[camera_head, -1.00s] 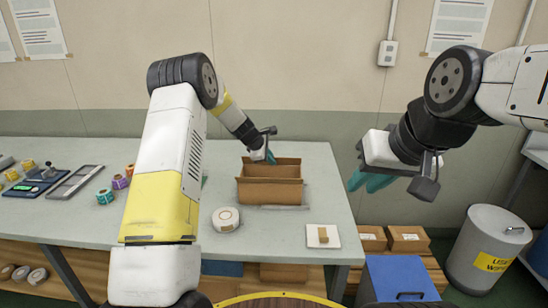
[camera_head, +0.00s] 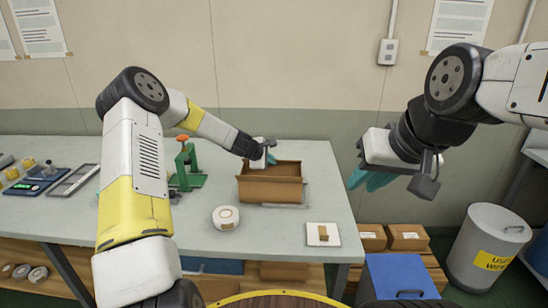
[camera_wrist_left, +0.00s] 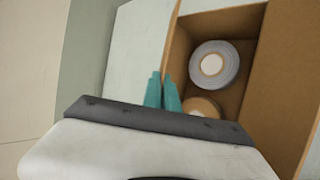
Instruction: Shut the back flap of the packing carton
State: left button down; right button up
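The brown packing carton (camera_head: 270,188) stands open-topped on the grey table. In the left wrist view its inside shows, with a grey-rimmed tape roll (camera_wrist_left: 214,64) and a tan roll (camera_wrist_left: 202,107) in it. I cannot clearly tell the back flap from the back wall (camera_wrist_left: 177,48).
A white tape roll (camera_head: 226,217) lies in front left of the carton, and a white square pad (camera_head: 322,234) lies in front right. A green device with an orange knob (camera_head: 187,166) stands to the left. A blue bin (camera_head: 400,277) and grey drum (camera_head: 484,250) stand right of the table.

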pick_arm(q)
jog(key=shift+s+f, duration=0.1)
jog(key=shift+f, duration=0.05)
jog(key=c, duration=1.6)
grip_release()
jog(key=shift+c, duration=0.2)
jog(key=shift+r, duration=0.2)
jog(key=v, duration=0.7)
jog(key=shift+s, duration=0.2)
jog(key=shift+a+r, duration=0.1)
jog(key=shift+r, duration=0.1)
